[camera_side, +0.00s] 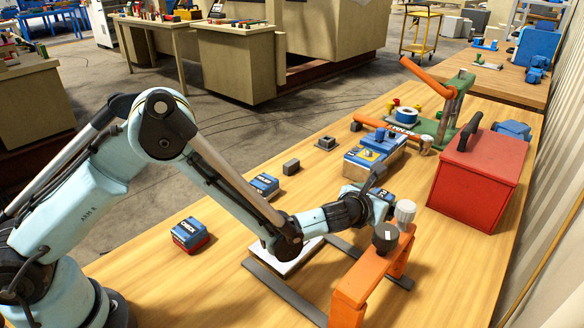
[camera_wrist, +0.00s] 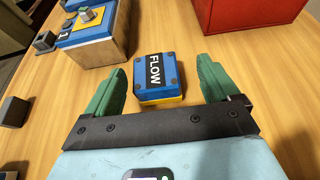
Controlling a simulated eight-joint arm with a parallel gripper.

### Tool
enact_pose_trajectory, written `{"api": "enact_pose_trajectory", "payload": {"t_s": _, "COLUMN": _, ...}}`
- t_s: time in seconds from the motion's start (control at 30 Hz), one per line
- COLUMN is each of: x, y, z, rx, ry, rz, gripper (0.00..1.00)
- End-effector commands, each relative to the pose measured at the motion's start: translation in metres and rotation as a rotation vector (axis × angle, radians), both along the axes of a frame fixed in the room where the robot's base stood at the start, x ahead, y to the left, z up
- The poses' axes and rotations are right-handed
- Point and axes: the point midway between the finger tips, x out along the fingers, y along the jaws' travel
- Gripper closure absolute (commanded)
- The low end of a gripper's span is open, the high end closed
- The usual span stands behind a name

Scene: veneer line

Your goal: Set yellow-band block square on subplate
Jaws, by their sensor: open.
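In the wrist view a blue block with a yellow band (camera_wrist: 160,80), marked FLOW, lies on the wooden table. My gripper (camera_wrist: 160,72) is open, its green fingers on either side of the block with visible gaps. In the side view my gripper (camera_side: 378,203) is low over the table, and the arm and hand hide most of the block there. A flat white plate (camera_side: 292,262), perhaps the subplate, lies between dark grey rails, partly behind my forearm. Nothing is seen resting on its visible part.
An orange clamp stand (camera_side: 362,278) with knobs stands close in front of my gripper. A red box (camera_side: 478,178) and a wooden block with blue top (camera_side: 372,160) stand beyond. A blue CHECK block with red band (camera_side: 190,237) and another blue block (camera_side: 265,185) lie left.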

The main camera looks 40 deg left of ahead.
Motion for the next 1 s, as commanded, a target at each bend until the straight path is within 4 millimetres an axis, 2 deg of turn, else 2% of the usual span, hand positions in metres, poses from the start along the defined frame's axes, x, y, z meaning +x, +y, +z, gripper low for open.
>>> {"api": "enact_pose_trajectory", "payload": {"t_s": 0.17, "x": 0.01, "y": 0.002, "z": -0.005, "rx": -0.001, "ry": 0.0, "rz": 0.001, "gripper": 0.12}}
{"api": "enact_pose_trajectory", "payload": {"t_s": 0.5, "x": 0.046, "y": 0.007, "z": -0.022, "rx": -0.001, "ry": 0.0, "rz": 0.002, "gripper": 0.12}}
{"api": "enact_pose_trajectory", "payload": {"t_s": 0.8, "x": 0.05, "y": 0.007, "z": -0.024, "rx": -0.001, "ry": 0.001, "rz": 0.002, "gripper": 0.12}}
{"api": "enact_pose_trajectory", "payload": {"t_s": 0.87, "x": 0.05, "y": 0.007, "z": -0.024, "rx": -0.001, "ry": 0.0, "rz": 0.002, "gripper": 0.19}}
{"api": "enact_pose_trajectory", "payload": {"t_s": 1.0, "x": 0.049, "y": 0.007, "z": -0.024, "rx": -0.002, "ry": 0.001, "rz": 0.001, "gripper": 0.41}}
